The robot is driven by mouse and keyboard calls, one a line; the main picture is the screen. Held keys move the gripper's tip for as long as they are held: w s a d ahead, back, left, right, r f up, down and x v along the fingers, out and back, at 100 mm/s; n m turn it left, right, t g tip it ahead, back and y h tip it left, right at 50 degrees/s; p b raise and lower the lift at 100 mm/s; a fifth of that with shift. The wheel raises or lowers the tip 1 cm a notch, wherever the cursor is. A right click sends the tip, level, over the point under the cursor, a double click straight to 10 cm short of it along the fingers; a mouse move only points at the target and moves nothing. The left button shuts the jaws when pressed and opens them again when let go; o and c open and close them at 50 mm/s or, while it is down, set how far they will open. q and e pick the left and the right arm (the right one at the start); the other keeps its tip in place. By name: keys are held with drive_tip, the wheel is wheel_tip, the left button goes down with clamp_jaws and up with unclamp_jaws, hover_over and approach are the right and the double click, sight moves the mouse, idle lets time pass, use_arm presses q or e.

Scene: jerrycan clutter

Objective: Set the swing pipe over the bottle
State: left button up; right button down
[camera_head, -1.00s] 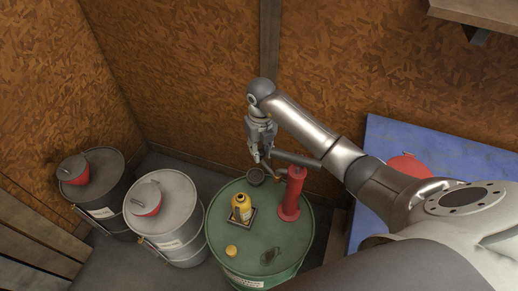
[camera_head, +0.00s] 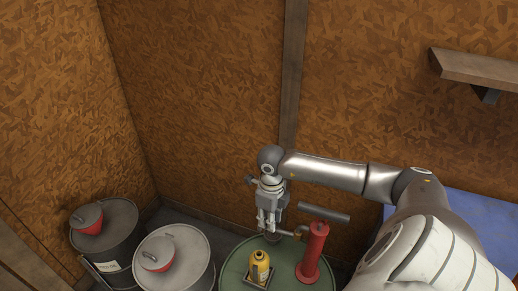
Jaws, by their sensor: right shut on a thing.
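A red upright pump post (camera_head: 313,255) stands on the green drum. The fingers partly hide that end. A yellow bottle (camera_head: 260,270) stands upright on a small dark tray on the drum, left of the post and nearer to me. The gripped pipe end shows just behind and slightly right of the bottle top; the exact gap cannot be told. My left gripper is not in view.
The green drum (camera_head: 236,268) is cut by the lower edge. A grey bar (camera_head: 323,211) sits at the post's top. Wooden walls stand close behind; a shelf (camera_head: 475,67) is upper right.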

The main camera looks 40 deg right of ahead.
drive_tip(key=shift+s+a+n+b, duration=0.65)
drive_tip(key=shift+n+b, duration=0.35)
drive_tip(key=shift+n, duration=0.2)
drive_tip(key=shift+s+a+n+b, duration=0.65)
drive_tip(key=shift+n+b, duration=0.4)
drive_tip(key=shift+n, duration=0.15)
drive_tip(key=shift+s+a+n+b, duration=0.65)
drive_tip(key=shift+n+b, duration=0.35)
drive_tip(key=shift+n, duration=0.2)
drive_tip(key=c, duration=1.2)
unclamp_jaws()
drive_tip(key=shift+s, duration=0.1)
wheel_tip(320, 180, up, 12)
